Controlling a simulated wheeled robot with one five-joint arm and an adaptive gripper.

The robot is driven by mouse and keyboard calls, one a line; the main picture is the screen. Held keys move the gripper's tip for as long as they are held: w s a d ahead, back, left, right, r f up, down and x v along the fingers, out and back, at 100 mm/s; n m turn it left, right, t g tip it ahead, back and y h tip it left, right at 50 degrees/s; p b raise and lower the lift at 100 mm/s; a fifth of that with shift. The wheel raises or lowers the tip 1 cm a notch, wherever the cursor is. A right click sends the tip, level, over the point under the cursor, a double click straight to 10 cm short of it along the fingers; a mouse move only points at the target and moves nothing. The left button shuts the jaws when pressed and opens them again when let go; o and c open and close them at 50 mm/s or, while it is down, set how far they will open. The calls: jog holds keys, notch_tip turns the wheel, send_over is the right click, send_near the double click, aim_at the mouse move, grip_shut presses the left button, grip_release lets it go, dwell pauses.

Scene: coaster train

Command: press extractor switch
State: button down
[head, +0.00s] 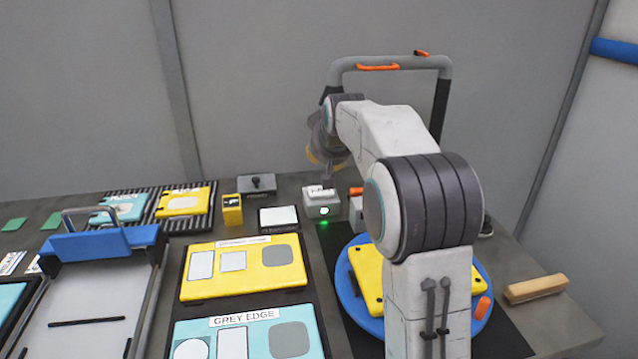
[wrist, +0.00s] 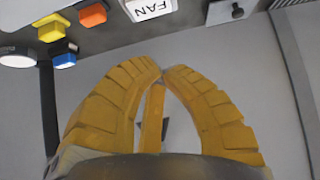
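The extractor switch is a light grey box with a FAN label (head: 322,203) at the back of the table in the head view. A small green light glows on its front. In the wrist view its white FAN label (wrist: 150,8) shows upside down at the top edge. My gripper (wrist: 161,72) has yellow ribbed fingers, and their tips meet with nothing seen held. In the head view my gripper (head: 320,160) is above and just behind the box, apart from it, partly hidden by my arm.
A grey hoop frame (head: 445,95) with orange parts stands behind my arm. A blue round turntable (head: 345,290) bears a yellow panel, partly hidden by my arm. A small yellow block (head: 232,210) and a dark grey knobbed box (head: 257,186) stand left of the switch.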

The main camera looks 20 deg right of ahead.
jog(key=p, duration=0.3)
send_over(318, 186)
jog(key=s, duration=0.2)
jog(key=f, duration=0.7)
jog(key=shift+s+a, duration=0.1)
jog(key=shift+a, duration=0.2)
notch_tip(318, 186, down, 2)
jog(key=shift+p, duration=0.4)
jog(key=shift+f+p, duration=0.4)
jog(key=shift+f, duration=0.55)
jog(key=shift+f, duration=0.15)
